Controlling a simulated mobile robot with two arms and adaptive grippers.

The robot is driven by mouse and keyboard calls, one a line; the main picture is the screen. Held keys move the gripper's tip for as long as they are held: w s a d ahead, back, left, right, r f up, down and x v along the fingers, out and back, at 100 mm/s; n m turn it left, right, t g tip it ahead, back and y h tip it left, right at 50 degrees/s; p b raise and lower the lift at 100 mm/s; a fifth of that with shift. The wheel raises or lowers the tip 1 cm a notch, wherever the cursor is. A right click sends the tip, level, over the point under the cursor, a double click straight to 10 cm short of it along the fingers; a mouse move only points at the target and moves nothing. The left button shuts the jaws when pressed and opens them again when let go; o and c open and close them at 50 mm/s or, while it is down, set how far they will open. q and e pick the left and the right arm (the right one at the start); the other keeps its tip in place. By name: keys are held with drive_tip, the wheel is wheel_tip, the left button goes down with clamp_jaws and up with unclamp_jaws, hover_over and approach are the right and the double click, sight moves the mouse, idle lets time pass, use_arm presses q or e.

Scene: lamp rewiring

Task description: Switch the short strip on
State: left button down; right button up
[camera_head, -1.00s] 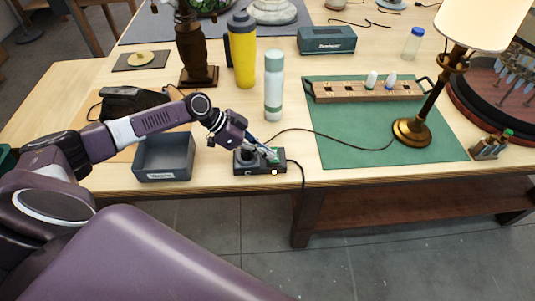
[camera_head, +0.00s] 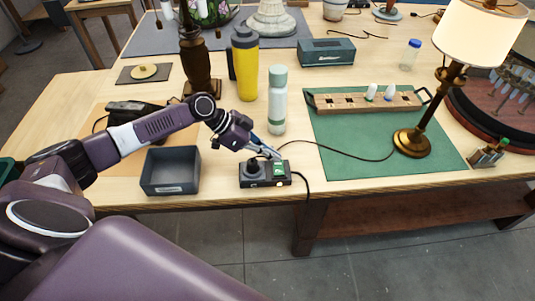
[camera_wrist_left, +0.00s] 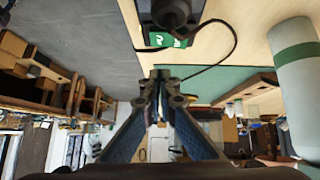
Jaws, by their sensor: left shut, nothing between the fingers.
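The short strip (camera_head: 252,184) is a dark power strip near the front edge of the table. A black plug (camera_head: 254,167) sits in its left part, and a green switch (camera_head: 279,169) shows at its right part. In the left wrist view the green switch (camera_wrist_left: 166,40) is at the top, beside the dark plug (camera_wrist_left: 172,12). My left gripper (camera_head: 277,154) is shut and empty, its fingertips just above and behind the switch. It appears apart from the switch in the left wrist view (camera_wrist_left: 161,76). My right gripper is not in view.
A grey bin (camera_head: 171,172) stands left of the strip, and a white bottle (camera_head: 278,105) stands behind it. A brass lamp (camera_head: 412,141) stands on a green mat (camera_head: 345,160) to the right. A black cord runs between strip and lamp.

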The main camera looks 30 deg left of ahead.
use_arm(q)
drive_tip(key=s+a+r, duration=0.1)
drive_tip(key=s+a+r+b, duration=0.1)
drive_tip(key=a, duration=0.1)
drive_tip(key=shift+b, duration=0.3)
drive_tip(key=v, duration=0.2)
drive_tip(key=b+v, duration=0.1)
drive_tip(key=d+v, duration=0.1)
drive_tip(key=v, duration=0.1)
drive_tip(key=shift+s+a+r+b, duration=0.25)
drive_tip(key=shift+s+r+b, duration=0.1)
drive_tip(key=shift+r, duration=0.15)
